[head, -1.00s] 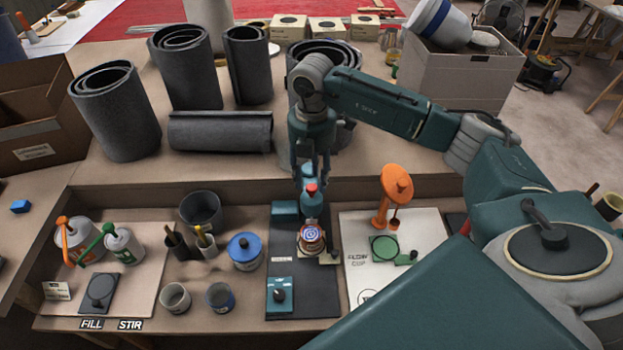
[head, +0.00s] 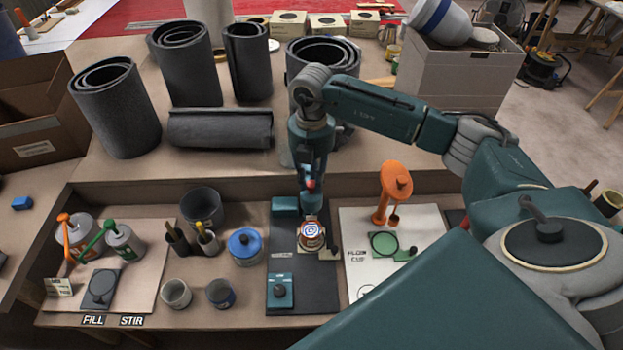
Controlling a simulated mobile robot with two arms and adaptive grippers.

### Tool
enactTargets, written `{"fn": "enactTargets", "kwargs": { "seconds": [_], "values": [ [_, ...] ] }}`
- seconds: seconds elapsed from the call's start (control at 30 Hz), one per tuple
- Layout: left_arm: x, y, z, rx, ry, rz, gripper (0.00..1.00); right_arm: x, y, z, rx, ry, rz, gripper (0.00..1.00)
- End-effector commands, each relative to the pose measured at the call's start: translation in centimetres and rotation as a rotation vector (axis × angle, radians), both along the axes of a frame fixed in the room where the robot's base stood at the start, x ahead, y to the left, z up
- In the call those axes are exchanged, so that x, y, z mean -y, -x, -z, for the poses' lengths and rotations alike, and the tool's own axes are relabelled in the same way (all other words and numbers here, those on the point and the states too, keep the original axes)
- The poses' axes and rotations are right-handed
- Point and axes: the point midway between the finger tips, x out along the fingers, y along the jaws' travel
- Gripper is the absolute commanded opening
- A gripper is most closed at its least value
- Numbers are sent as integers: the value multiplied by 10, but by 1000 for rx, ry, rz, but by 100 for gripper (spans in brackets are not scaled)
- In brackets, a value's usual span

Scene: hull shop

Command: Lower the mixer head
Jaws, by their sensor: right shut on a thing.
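The mixer stands on a dark base plate (head: 315,290) in the lower middle of the head view. Its teal mixer head (head: 311,203) sits just above and behind a small can (head: 312,237) with a blue and white swirl on top. A red part (head: 310,184) shows at the upper end of the head. My right gripper (head: 309,178) points down from above and is shut on the mixer head; its fingertips partly hide the head's top. A teal control box with a dark knob (head: 280,290) is at the plate's front. My left gripper is out of view.
An orange stand (head: 393,190) and a green ring (head: 384,244) are on the white board to the right. A blue-lidded pot (head: 245,246) and several cups stand to the left. Dark rolls (head: 221,128) lie and stand on the shelf behind.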

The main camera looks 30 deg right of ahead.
Motion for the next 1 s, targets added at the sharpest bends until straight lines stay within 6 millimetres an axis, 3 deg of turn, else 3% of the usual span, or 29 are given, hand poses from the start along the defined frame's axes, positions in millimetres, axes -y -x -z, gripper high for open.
{"fn": "enactTargets", "kwargs": {
  "seconds": [0.43,0.8,0.83,0.9,1.0],
  "values": [
    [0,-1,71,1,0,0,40,-1,1,103,-3,0,0,0],
    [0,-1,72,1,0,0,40,-1,2,111,-5,-1,-1,0],
    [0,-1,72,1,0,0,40,-1,2,111,-5,-1,-1,24],
    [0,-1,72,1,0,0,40,-1,2,111,-5,-1,-2,38],
    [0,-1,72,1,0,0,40,-1,1,110,-3,0,-1,41]
  ]
}}
